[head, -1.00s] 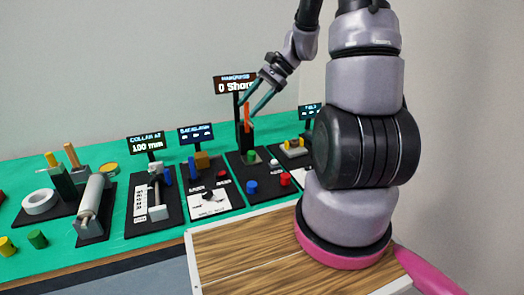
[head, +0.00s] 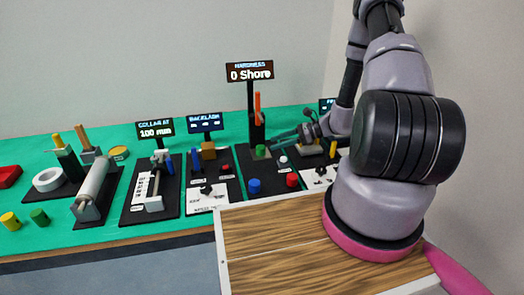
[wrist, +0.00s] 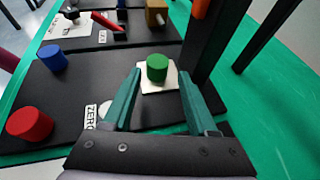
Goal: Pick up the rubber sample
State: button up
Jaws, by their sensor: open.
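Three small cylinders stand at the hardness station, and no label tells which is rubber. A green cylinder (wrist: 157,68) stands upright on a white pad (wrist: 158,88) beside the black post. A blue cylinder (head: 254,186) and a red cylinder (head: 292,180) stand on the front of the black base; the wrist view also shows the blue one (wrist: 53,58) and the red one (wrist: 30,122). My gripper (wrist: 158,76) is open, its teal fingers on either side of the green cylinder with gaps visible. In the head view my gripper (head: 273,143) is low beside the post.
The black post (head: 257,130) with an orange lever (head: 258,106) rises close to my fingers. The hardness display (head: 250,72) above reads 0 Shore. A round white button (head: 283,159) is near the pad. Other stations stand to the left and right on the green table (head: 120,139).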

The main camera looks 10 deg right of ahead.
aim_at(261, 147)
jog(key=x, duration=0.7)
jog(key=shift+s+f, duration=0.1)
jog(key=shift+f, duration=0.2)
grip_shut()
jog(key=shift+r, duration=0.1)
